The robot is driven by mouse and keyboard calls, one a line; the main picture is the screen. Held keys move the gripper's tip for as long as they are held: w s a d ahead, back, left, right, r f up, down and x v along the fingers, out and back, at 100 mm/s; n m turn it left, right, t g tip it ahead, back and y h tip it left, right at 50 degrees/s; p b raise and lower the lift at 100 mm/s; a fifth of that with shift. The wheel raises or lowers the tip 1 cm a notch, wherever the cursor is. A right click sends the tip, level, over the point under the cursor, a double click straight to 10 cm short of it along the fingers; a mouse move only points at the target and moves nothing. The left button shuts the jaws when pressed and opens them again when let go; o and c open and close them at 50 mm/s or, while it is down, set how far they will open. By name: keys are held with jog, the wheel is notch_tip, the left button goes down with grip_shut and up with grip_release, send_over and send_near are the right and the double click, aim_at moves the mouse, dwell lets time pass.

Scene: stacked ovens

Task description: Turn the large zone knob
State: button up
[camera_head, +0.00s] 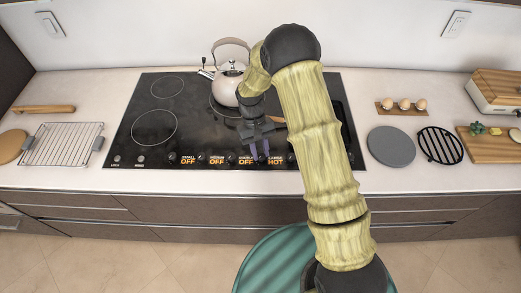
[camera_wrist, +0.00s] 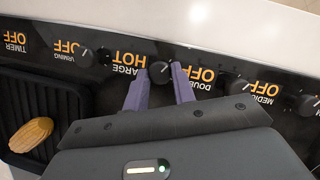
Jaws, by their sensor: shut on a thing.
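The large zone knob (camera_wrist: 160,72) is a small dark round knob on the black cooktop's front control strip. In the wrist view it sits between the two purple fingers of my gripper (camera_wrist: 161,70), which is shut on it. The orange label beside it (camera_wrist: 128,62) reads LARGE HOT. In the head view my gripper (camera_head: 260,150) reaches down at this label (camera_head: 277,160), and the knob is mostly hidden by the fingers there. The labels for the small, medium and double zones read OFF.
A kettle (camera_head: 226,88) stands on the cooktop (camera_head: 185,108) behind my gripper. A wire rack (camera_head: 62,144) lies at left. A grey round plate (camera_head: 391,146), a black trivet (camera_head: 440,145) and several eggs on a holder (camera_head: 403,105) are at right. Another knob (camera_wrist: 239,87) is nearby.

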jog(key=o, duration=1)
jog(key=b+v, duration=0.3)
jog(key=v, duration=1.4)
jog(key=shift+d+r, duration=0.1)
jog(key=shift+r, duration=0.1)
